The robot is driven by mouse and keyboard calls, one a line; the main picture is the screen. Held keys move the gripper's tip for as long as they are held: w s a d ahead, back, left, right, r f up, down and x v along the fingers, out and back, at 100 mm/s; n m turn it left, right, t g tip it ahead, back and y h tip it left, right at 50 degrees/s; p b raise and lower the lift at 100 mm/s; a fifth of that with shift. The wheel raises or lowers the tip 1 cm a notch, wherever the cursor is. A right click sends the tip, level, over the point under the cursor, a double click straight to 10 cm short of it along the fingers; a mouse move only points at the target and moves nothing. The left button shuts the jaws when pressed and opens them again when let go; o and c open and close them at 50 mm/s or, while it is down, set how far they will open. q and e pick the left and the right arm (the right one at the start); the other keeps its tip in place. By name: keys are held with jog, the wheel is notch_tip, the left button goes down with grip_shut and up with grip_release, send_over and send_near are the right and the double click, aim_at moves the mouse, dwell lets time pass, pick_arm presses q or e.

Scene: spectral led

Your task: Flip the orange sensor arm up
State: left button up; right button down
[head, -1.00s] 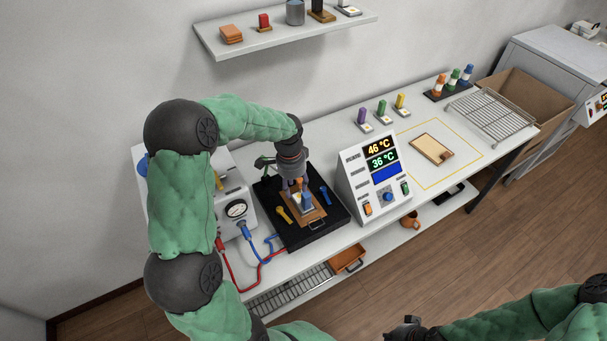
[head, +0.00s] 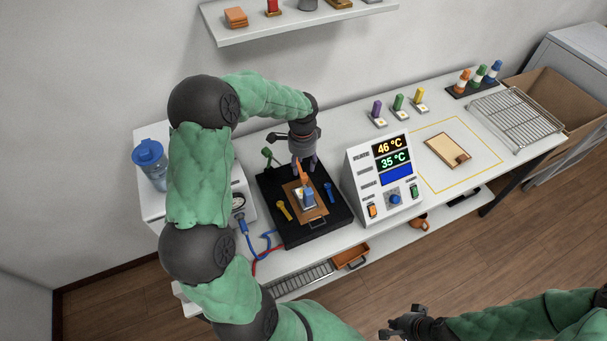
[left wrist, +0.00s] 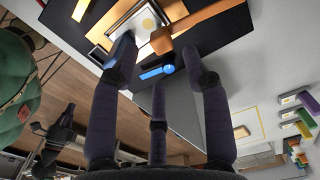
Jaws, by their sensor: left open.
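The orange sensor arm (head: 303,174) stands out above the wooden board (head: 293,190) on the black base (head: 289,232) in the head view. It appears tilted, not flat. In the left wrist view the orange arm (left wrist: 205,28) crosses beside a white square with a yellowish disc. My left gripper (head: 306,165) hangs just above and beside the arm. Its fingers (left wrist: 158,75) are spread and empty, with the arm past their tips; I cannot tell whether any finger touches it. My right gripper (head: 397,327) is low at the front, away from the bench, its fingers apparently apart.
A yellow lever (head: 283,211), a blue lever (head: 328,192) and a green arm (head: 268,156) surround the board. The display box (head: 383,180) stands close on the right. A blue-lidded jar (head: 150,160) is at left. The yellow-outlined area (head: 480,167) holds only a small board.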

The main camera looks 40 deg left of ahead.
aim_at(303, 175)
pick_arm(q)
notch_tip(303, 175, down, 6)
jog(key=shift+f+b, duration=0.1)
jog(key=shift+b, duration=0.3)
grip_shut()
